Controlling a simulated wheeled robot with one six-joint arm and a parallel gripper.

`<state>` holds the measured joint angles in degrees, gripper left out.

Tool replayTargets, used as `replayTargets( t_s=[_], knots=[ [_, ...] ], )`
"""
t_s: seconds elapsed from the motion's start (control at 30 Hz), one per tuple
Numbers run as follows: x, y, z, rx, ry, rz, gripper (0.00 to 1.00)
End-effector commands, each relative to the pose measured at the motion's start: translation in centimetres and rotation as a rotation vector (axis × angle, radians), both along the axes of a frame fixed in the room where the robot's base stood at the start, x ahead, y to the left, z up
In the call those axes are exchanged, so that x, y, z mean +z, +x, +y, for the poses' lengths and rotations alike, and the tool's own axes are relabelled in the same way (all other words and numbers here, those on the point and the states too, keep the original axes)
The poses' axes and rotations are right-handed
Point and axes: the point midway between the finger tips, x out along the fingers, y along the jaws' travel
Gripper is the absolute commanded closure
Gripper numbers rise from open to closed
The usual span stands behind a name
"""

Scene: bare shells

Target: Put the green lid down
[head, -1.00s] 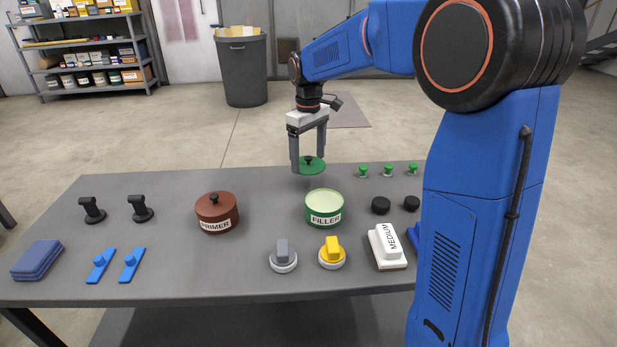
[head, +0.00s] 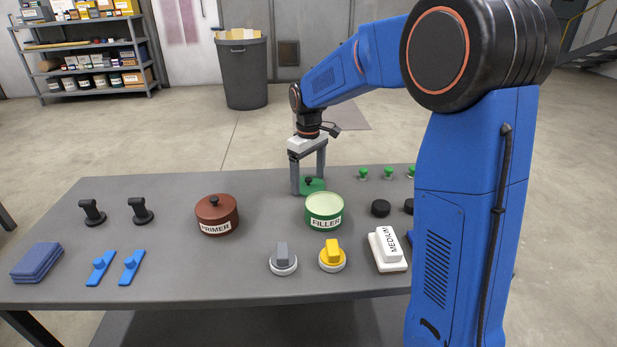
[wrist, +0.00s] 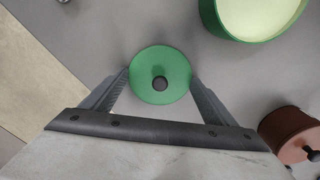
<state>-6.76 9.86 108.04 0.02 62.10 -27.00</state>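The green lid (head: 316,186) is a flat disc with a black knob, just behind the FILLER tin in the head view. In the wrist view the lid (wrist: 150,88) sits level between my fingertips, a finger at each side of its rim. My gripper (head: 309,187) is shut on it, pointing down, low over the back of the table. I cannot tell whether the lid touches the table. The green FILLER tin (head: 325,213) stands open, showing pale contents; it also shows in the wrist view (wrist: 233,32).
The grey table (head: 180,270) carries the lidded brown PRIMER tin (head: 217,216) to the left. Small green knobs (head: 362,174) stand to the right of my gripper. Grey (head: 283,258) and yellow (head: 332,254) knobs are in front. Table between PRIMER and my gripper is clear.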

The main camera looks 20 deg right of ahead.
Motion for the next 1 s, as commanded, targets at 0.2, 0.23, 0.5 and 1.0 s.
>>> replayTargets(
  t_s=[0.2, 0.23, 0.5, 1.0],
  knots=[
    [0.0, 0.0, 0.0, 0.000, 0.000, 0.000, 0.01],
    [0.0, 0.0, 0.0, 0.000, 0.000, 0.000, 0.01],
    [0.8, 0.0, 0.0, 0.000, 0.000, -0.001, 0.01],
    [9.5, 0.0, 0.0, 0.000, 0.000, -0.001, 0.01]
  ],
)
